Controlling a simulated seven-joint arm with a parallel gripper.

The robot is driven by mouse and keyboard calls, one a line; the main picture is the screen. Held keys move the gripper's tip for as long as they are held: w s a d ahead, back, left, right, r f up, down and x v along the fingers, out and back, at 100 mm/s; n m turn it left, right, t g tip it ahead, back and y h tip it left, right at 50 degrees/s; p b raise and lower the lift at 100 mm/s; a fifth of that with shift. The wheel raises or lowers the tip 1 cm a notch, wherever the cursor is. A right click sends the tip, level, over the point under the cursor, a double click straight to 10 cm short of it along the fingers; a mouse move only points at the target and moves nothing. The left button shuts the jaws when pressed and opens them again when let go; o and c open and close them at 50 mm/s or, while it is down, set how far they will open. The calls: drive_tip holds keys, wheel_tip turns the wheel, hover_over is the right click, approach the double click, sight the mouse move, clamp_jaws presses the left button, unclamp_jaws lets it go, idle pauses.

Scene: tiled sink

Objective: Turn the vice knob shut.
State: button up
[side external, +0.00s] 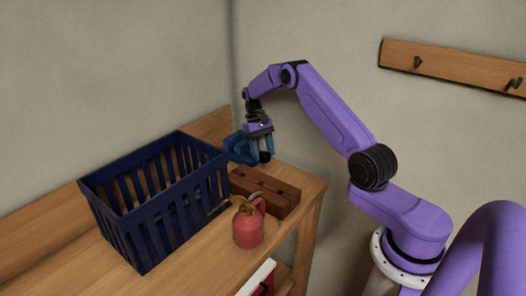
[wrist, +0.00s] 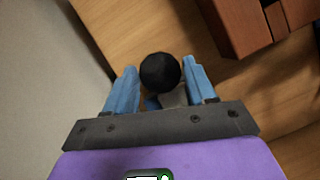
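A blue vice (side external: 239,149) stands at the far end of the wooden bench in the side view. A round black knob (wrist: 160,72) shows in the wrist view, with a grey part below it; it also shows in the side view (side external: 265,157). My gripper (wrist: 160,68) points down over it. Its two blue fingers stand apart, one on each side of the knob, with a small gap visible on both sides. In the side view my gripper (side external: 262,146) is beside the vice and partly covers it. Most of the vice is hidden in the wrist view.
A dark blue slatted basket (side external: 150,205) stands left of the vice. A brown wooden block (side external: 265,190) lies in front, close to the knob. A red oil can (side external: 248,228) stands nearer on the bench (side external: 190,270). Walls close off the back.

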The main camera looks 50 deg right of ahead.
drive_tip(key=shift+o, duration=1.1)
drive_tip(key=v, duration=1.2)
drive_tip(key=w+a+r+n+h, duration=0.25)
drive_tip(key=a+r+n, duration=0.25)
drive_tip(key=n, duration=0.4)
drive_tip(key=shift+h, duration=0.45)
drive_tip(key=x, duration=1.7)
drive_tip(key=shift+s+d+f, duration=0.2)
drive_tip(key=shift+s+f, duration=0.05)
drive_tip(key=shift+s, duration=0.15)
